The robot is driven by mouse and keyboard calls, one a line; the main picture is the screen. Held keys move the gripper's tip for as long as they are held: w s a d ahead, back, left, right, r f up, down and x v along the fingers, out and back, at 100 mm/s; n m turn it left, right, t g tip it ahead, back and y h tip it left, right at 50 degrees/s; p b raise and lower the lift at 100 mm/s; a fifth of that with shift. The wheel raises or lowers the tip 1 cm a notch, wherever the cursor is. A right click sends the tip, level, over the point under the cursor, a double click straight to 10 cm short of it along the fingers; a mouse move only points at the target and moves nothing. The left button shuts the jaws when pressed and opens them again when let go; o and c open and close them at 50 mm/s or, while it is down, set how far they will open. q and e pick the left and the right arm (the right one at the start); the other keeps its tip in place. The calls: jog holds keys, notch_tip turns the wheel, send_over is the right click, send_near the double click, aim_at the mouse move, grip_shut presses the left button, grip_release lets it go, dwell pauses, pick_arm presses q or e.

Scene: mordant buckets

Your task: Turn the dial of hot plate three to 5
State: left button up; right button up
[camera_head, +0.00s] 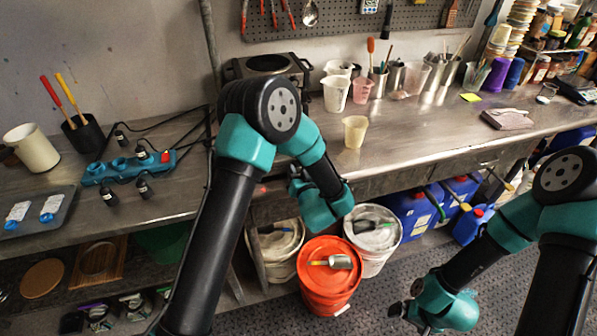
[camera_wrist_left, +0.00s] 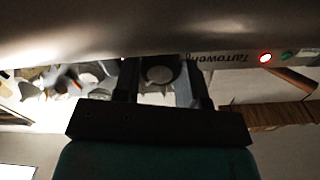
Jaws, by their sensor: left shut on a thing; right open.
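In the left wrist view, a dark round dial (camera_wrist_left: 160,75) sits between the two fingers of my left gripper (camera_wrist_left: 160,88), which is shut on it. The dial's numbers and pointer cannot be read. It is on a grey front panel (camera_wrist_left: 225,60) with upside-down lettering, a lit red lamp (camera_wrist_left: 265,58) and a green spot (camera_wrist_left: 287,56). In the head view my left gripper (camera_head: 294,183) is by the bench's front edge, mostly hidden by my arm. A hot plate (camera_head: 268,64) stands at the back of the bench. My right gripper (camera_head: 396,311) is open, low over the floor.
Buckets, one with an orange lid (camera_head: 318,275), stand below my left gripper. A cream beaker (camera_head: 355,131) stands near the bench's front edge. Blue canisters (camera_head: 415,212) stand under the bench. A teal power strip (camera_head: 128,168) with cables lies on the left bench.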

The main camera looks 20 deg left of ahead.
pick_arm(q)
jog(key=m, duration=0.4)
jog(key=shift+m, duration=2.1)
jog(key=o, duration=0.6)
jog(key=shift+o, duration=0.2)
jog(key=v, duration=1.7)
jog(key=shift+s, duration=0.2)
jog(key=shift+d, duration=0.1)
